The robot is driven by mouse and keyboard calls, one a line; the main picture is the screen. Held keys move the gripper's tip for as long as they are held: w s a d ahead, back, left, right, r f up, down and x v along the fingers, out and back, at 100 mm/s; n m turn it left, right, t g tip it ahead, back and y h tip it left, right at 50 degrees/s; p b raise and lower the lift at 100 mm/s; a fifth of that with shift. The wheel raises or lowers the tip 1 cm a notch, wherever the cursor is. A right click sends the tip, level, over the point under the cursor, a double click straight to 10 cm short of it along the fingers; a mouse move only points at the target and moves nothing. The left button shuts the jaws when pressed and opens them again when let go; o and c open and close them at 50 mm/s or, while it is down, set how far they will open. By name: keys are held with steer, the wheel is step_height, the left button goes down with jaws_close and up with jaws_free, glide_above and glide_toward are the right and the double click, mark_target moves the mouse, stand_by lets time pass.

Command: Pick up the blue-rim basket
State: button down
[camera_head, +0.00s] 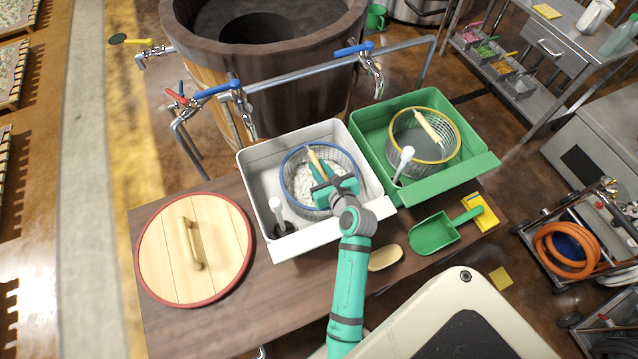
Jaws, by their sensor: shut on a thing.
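The blue-rim basket (296,178) is a round mesh basket with a blue rim and pale, lumpy contents (303,187). It sits in the white sink (252,172), left of the middle of the view. A wooden-looking handle (316,160) spans its top. My gripper (324,179) is over the basket's middle and is shut on the handle. The fingertips are partly hidden by the gripper body. I cannot tell whether the basket touches the sink floor.
A green sink (370,123) with a yellow-rim basket (455,135) stands right of the white sink. A round wooden lid (165,250) lies left on the table (240,325). A green scoop (432,235) lies at the right. Taps (374,75) stand behind the sinks, before a large barrel (195,60).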

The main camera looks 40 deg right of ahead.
steer(key=shift+r, duration=0.3)
step_height(320, 180, up, 18)
steer(key=shift+f, duration=0.15)
stand_by(0.4)
steer(key=shift+s, duration=0.1)
